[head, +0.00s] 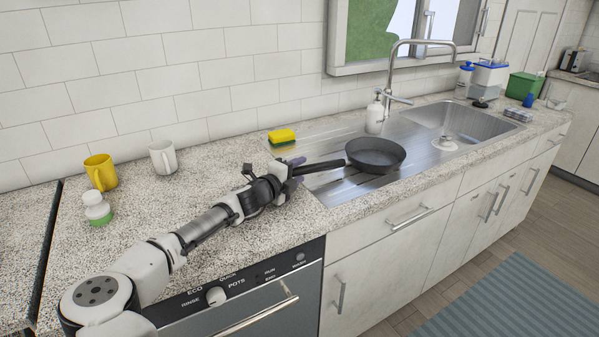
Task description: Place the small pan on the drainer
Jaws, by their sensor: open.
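The small pan (376,154) is dark, with a long handle (320,167) pointing left. It sits upright on the ridged metal drainer (345,188), left of the sink basin. My gripper (297,168) is at the left end of the handle, close to or around its tip. It is open; whether a finger touches the handle cannot be told. The pan looks flat on the drainer, though its underside is hidden.
A yellow sponge (282,137) lies behind my gripper. A soap dispenser (375,114) and tap (390,75) stand behind the pan. A yellow mug (100,171), white mug (163,158) and small bottle (96,208) stand left. The sink basin (465,127) is to the right.

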